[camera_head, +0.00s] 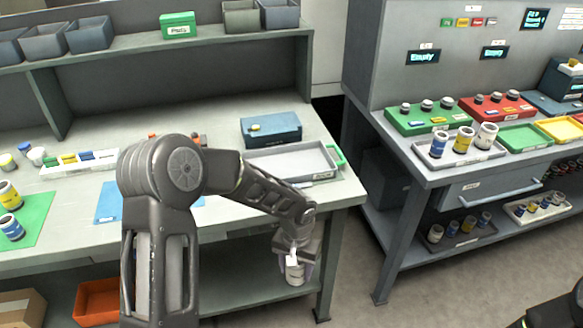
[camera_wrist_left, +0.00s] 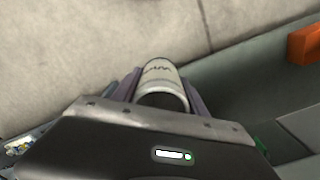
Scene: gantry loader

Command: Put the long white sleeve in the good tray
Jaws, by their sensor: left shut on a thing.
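My left gripper (camera_head: 294,254) hangs low in front of the left bench's front edge, near its right leg. It is shut on a white sleeve (camera_head: 295,273), which points downward. In the left wrist view the white sleeve (camera_wrist_left: 160,76) sits between the fingers, with dark lettering on its side and a dark open end. No tray in the head view is readably marked good; a green tray (camera_head: 524,138) and a yellow tray (camera_head: 560,130) lie on the right bench. My right gripper is not in view.
A grey tray (camera_head: 420,150) with several sleeves stands at the right bench's front left. Green (camera_head: 398,122) and red (camera_head: 520,113) racks stand behind. A floor gap separates the benches. The left bench holds a grey tray (camera_head: 265,164) and a blue box (camera_head: 270,129).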

